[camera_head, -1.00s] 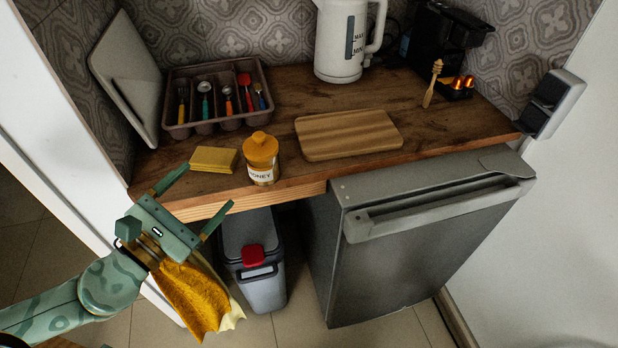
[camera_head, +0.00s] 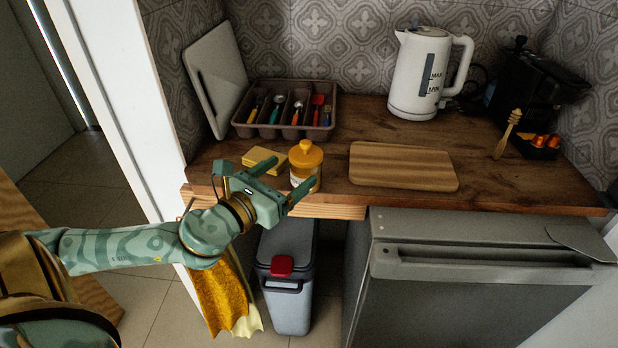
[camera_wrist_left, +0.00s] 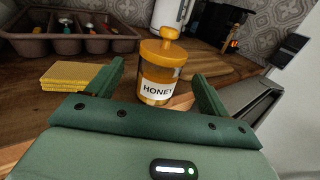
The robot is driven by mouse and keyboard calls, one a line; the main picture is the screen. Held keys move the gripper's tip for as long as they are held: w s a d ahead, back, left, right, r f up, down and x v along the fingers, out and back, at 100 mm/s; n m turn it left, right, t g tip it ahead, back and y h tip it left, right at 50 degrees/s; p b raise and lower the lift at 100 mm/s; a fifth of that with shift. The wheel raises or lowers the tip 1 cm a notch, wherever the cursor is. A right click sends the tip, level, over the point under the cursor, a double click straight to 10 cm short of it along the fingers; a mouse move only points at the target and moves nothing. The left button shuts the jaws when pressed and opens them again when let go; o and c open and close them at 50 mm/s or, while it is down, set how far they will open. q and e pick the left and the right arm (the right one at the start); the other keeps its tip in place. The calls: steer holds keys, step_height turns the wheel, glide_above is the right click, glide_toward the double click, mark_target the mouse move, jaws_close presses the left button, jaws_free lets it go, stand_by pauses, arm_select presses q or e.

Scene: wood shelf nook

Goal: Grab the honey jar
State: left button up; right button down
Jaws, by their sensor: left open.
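The honey jar (camera_head: 307,163) stands upright near the front edge of the wooden counter. It has a yellow lid with a knob and a white label reading HONEY. In the left wrist view the jar (camera_wrist_left: 160,72) stands ahead, between the lines of the two fingers. My left gripper (camera_head: 289,177) is open and empty, at the counter's front edge just left of the jar. Its fingers (camera_wrist_left: 158,82) point toward the jar; whether they touch it I cannot tell. The gripper hides part of the jar's lower left side in the head view. My right gripper is not in view.
Yellow sponges (camera_head: 250,162) lie left of the jar. A cutlery tray (camera_head: 332,103) is behind, a cutting board (camera_head: 403,167) to the right. A white kettle (camera_head: 412,75), honey dipper (camera_head: 507,134) and black coffee machine (camera_head: 530,82) stand farther back. A bin (camera_head: 290,303) is below.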

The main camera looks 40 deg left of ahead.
mark_target(297, 171)
arm_select(q)
steer(key=shift+w, duration=0.5)
steer(key=w+b, duration=0.1)
steer(key=w, duration=0.1)
steer(key=w+b, duration=0.1)
steer(key=w, duration=0.1)
steer(key=shift+w+d+f+b, duration=0.1)
steer(key=shift+d+f+b, duration=0.15)
steer(key=shift+f+b, duration=0.1)
steer(key=shift+w+r, duration=0.1)
steer(key=shift+w, duration=0.35)
steer(key=shift+r, duration=0.1)
steer(key=c, duration=1.3)
